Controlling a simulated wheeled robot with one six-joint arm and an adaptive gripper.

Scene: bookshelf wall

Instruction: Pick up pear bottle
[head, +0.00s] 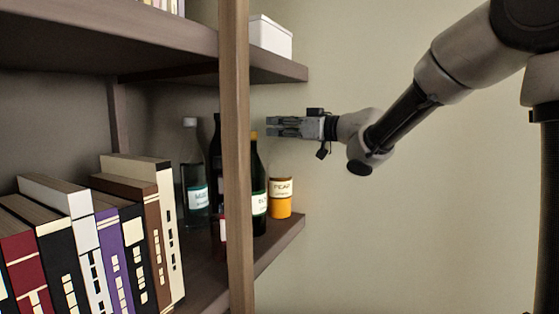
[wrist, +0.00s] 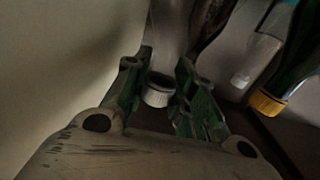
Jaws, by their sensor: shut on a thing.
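The wrist view shows a clear greyish bottle with a white ribbed cap (wrist: 158,90) between the fingers of my gripper (wrist: 160,92). My gripper also shows in the head view (head: 283,126), level, pointing left beside the shelf post. It is shut on the capped end of that bottle. In the head view an orange container with a cream label reading PEAR (head: 280,197) is directly below my gripper, at the right end of the lower shelf. I cannot tell from the head view whether it is the lower part of the held bottle, or whether it touches the shelf.
A green bottle with a yellow cap (head: 258,190) stands left of the orange container, partly behind the post (head: 237,160). A clear white-capped bottle (head: 194,180) and a dark bottle (head: 215,165) stand further left. Books (head: 120,235) fill the left. An upper shelf (head: 270,68) is above.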

